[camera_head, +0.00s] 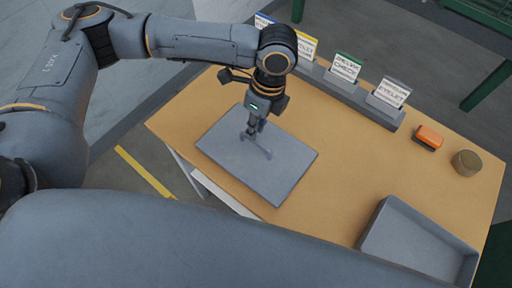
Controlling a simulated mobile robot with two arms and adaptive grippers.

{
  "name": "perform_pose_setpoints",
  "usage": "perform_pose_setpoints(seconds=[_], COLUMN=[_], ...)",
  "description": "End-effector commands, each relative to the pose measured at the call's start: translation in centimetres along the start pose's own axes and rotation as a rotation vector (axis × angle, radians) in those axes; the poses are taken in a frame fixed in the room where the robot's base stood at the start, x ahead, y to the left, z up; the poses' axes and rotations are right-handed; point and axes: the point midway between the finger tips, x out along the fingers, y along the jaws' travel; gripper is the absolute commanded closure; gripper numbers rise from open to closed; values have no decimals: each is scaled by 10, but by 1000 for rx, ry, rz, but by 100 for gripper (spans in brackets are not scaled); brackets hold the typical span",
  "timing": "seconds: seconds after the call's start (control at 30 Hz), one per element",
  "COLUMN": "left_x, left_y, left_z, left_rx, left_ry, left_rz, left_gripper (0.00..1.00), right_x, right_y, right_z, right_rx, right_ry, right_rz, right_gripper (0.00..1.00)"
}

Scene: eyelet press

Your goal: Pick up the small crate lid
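The small crate lid (224,143) is a flat grey rectangular panel. It lies on the left part of the wooden table, with a thin raised grey bar, seemingly a handle (262,150), near its middle. My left gripper (251,131) points down over the lid, with its fingertips at or just above the handle's far end. The fingers are small and dark here, so I cannot tell whether they are open or shut, or whether they touch the handle. My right gripper is not in view.
The wooden table (335,165) is clear in its middle. An open grey crate (415,239) stands at the lower right. An orange block (429,137) and a round brownish container (466,162) sit at the right. Grey holders with label cards (345,68) line the back edge.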

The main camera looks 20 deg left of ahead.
Motion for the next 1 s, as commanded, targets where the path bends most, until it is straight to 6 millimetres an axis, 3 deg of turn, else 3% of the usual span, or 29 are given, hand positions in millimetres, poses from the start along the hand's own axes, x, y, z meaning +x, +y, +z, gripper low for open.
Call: perform_pose_setpoints(seconds=[0.17, 0.43, 0.73, 0.83, 1.0], left_x=[13, 50, 56, 56, 56], left_y=[0, -1, -1, -1, -1], left_z=[-3, -10, -10, -10, -10], left_rx=[0, -1, -1, -1, -1], left_ry=[-1, -1, 1, 0, 0], left_rz=[2, 1, -1, -1, -1], left_gripper=[82, 82, 82, 100, 100], right_x=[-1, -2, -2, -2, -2], right_y=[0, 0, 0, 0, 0], right_z=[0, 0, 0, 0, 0], right_rx=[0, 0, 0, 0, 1], right_ry=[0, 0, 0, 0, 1], right_rz=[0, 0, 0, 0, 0], right_gripper=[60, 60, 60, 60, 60])
